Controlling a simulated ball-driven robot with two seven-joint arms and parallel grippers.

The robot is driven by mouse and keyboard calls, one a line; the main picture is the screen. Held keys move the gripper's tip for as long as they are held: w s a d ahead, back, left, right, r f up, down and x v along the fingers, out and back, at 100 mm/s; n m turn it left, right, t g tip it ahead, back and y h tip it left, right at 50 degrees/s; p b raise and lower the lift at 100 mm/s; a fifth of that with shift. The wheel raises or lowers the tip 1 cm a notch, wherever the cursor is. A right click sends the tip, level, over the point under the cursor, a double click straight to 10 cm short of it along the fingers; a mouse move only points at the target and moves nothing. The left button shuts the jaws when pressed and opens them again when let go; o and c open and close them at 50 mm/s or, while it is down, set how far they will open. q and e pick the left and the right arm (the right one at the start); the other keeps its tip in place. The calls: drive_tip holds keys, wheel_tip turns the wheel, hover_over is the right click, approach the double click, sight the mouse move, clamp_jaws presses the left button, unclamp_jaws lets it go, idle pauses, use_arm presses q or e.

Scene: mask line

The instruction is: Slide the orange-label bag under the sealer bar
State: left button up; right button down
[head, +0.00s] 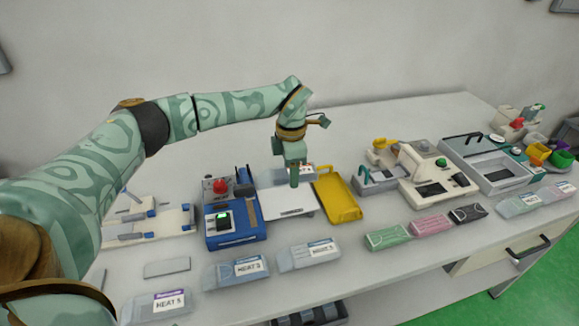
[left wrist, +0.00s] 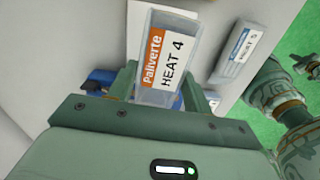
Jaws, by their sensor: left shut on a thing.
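The orange-label bag (left wrist: 165,55), a clear flat pack marked "Paliverte HEAT 4", stands between the fingers of my left gripper (left wrist: 160,85) in the left wrist view. The gripper is shut on it. In the head view my left gripper (head: 295,182) points down over the white plate (head: 288,204), and the bag is mostly hidden behind it. The blue machine (head: 232,222) with a red knob and a small lit screen stands just left of the plate. I cannot tell which part is the sealer bar. My right gripper is not in view.
A purple-label bag (head: 160,303) and two blue-label bags (head: 237,271) lie along the front edge. White machines (head: 437,180) and pink, green and black packs (head: 431,224) fill the right side.

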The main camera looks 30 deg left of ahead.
sight(277, 201)
use_arm(q)
drive_tip(key=shift+w+a+f+n, duration=0.1)
drive_tip(key=shift+a+f+n, duration=0.05)
drive_tip(key=shift+a+n, duration=0.15)
drive_tip(key=shift+f, duration=0.2)
wheel_tip(277, 201, down, 6)
drive_tip(key=b, duration=0.6)
drive_tip(key=shift+f, duration=0.1)
drive_tip(key=shift+s+a+p, duration=0.7)
drive_tip(key=shift+s+p, duration=0.1)
drive_tip(key=shift+p, duration=0.2)
drive_tip(key=shift+s+a+p, duration=0.3)
drive_tip(key=shift+s, duration=0.2)
drive_tip(key=shift+a+f, duration=0.15)
drive_tip(key=shift+f, duration=0.05)
drive_tip(key=shift+s, duration=0.1)
drive_tip(key=shift+f+p, duration=0.15)
drive_tip(key=shift+p, duration=0.5)
